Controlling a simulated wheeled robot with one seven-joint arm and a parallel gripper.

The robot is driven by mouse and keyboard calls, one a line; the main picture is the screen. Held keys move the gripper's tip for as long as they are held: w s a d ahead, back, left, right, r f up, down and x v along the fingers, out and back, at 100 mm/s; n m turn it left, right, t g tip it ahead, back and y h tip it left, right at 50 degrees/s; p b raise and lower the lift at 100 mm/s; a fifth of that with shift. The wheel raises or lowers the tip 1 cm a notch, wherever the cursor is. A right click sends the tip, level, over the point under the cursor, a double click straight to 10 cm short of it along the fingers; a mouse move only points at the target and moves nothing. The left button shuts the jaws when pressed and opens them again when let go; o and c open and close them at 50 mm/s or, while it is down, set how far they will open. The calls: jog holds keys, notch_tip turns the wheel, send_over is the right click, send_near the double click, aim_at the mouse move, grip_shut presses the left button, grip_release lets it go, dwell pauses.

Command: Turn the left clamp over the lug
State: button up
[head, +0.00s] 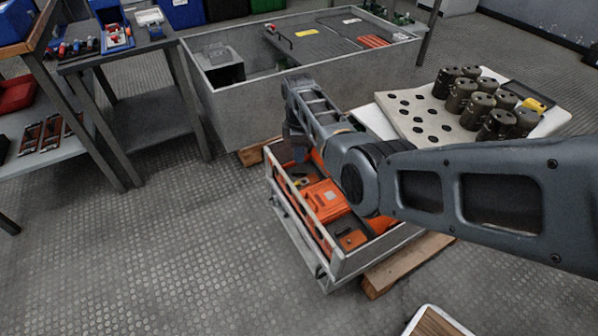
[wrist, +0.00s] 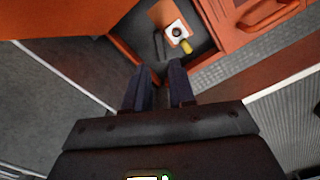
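My gripper (head: 296,148) points down over the left side of a grey open crate (head: 338,266) holding orange parts. In the wrist view its two dark fingers (wrist: 159,72) stand apart with nothing between them. Beyond the fingertips, in a dark recess, is a small white plate (wrist: 180,36) with a dark round hole, on an orange block (wrist: 163,12). A small yellow piece (wrist: 186,47) lies beside the plate, with thin dark bars to its left. I cannot tell which of these is the left clamp or the lug. The gripper touches none of them.
An orange case (head: 325,200) sits in the crate; its handle (wrist: 268,14) shows in the wrist view. The crate stands near a large grey cabinet (head: 240,112). A perforated board (head: 412,118) with several dark cylinders is at right. Floor at left is clear.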

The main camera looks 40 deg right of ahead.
aim_at(299, 171)
notch_tip(299, 171, down, 7)
jog(key=b, duration=0.3)
jog(key=shift+f+b, duration=0.1)
jog(key=shift+b, duration=0.3)
jog(key=shift+c, duration=0.4)
grip_shut()
